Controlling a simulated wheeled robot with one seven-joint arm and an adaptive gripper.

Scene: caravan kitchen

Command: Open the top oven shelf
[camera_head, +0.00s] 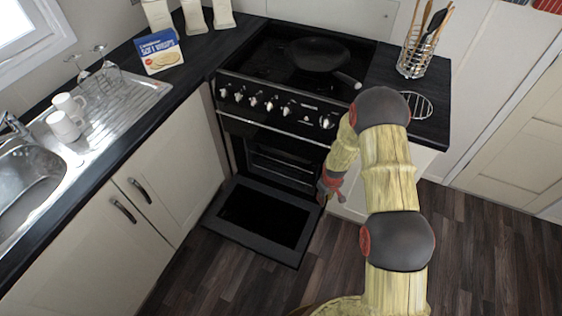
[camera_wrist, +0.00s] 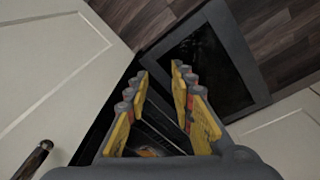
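The black oven (camera_head: 275,140) stands under the hob with its door (camera_head: 222,225) folded down flat, low above the floor. Wire shelves (camera_head: 285,167) show inside the opening. My gripper (camera_head: 328,192) is at the right side of the opening, above the hinge side of the lowered door. In the wrist view my gripper (camera_wrist: 160,76) has its yellow-padded fingers apart with nothing held. Shelf bars (camera_wrist: 160,128) show beyond and between the fingers, and the open door (camera_wrist: 208,60) lies above them in the picture. Contact with a shelf cannot be told.
A frying pan (camera_head: 318,54) sits on the hob above a row of knobs. White cupboards (camera_head: 165,180) flank the oven on the left, with a sink (camera_head: 30,180) and drainer beyond. A utensil holder (camera_head: 413,62) stands on the right counter. Dark wooden floor is clear in front.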

